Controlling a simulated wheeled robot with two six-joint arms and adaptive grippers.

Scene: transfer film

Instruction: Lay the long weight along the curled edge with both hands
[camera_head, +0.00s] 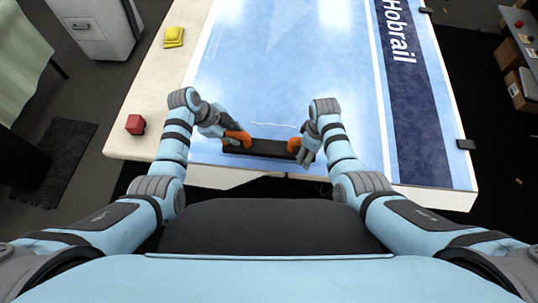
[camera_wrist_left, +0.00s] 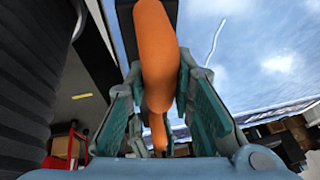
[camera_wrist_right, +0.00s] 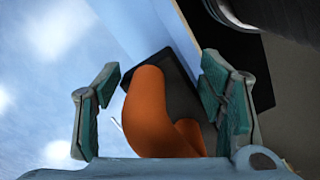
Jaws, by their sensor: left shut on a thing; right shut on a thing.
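The long weight (camera_head: 265,148) is a dark bar with an orange handle at each end. It lies level from left to right by the near edge of the blue film (camera_head: 300,85); I cannot tell whether it touches the film. My left gripper (camera_head: 234,141) is shut on the left orange handle (camera_wrist_left: 157,55). My right gripper (camera_head: 301,149) is shut on the right orange handle (camera_wrist_right: 150,110). A thin, wavy white line shows on the film just beyond the bar. The film under the bar is hidden.
The film covers a white table (camera_head: 150,100). A red block (camera_head: 135,124) and yellow pads (camera_head: 173,37) sit on its left side. A dark clip (camera_head: 466,144) is at the right edge. The film beyond the bar is clear. A shelf with boxes stands far right.

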